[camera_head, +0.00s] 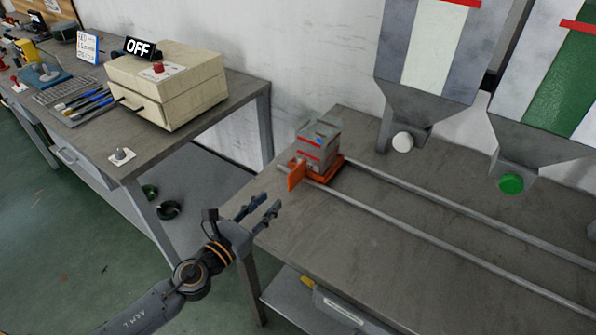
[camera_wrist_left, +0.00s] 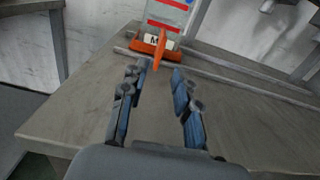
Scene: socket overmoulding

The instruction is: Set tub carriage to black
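The tub carriage (camera_head: 331,169) is an orange base at the left end of two rails on the right-hand bench, with an upright orange handle plate (camera_head: 297,176) at its front. A grey tub with red and blue marks (camera_head: 318,146) sits on it. In the left wrist view the carriage (camera_wrist_left: 143,47) shows a partly hidden white label, and the handle plate (camera_wrist_left: 159,52) stands just beyond my fingertips. My left gripper (camera_head: 269,204) is open and empty, in front of the carriage and apart from it; its two fingers also show in the wrist view (camera_wrist_left: 160,72). My right gripper is not in view.
No black hopper shows.

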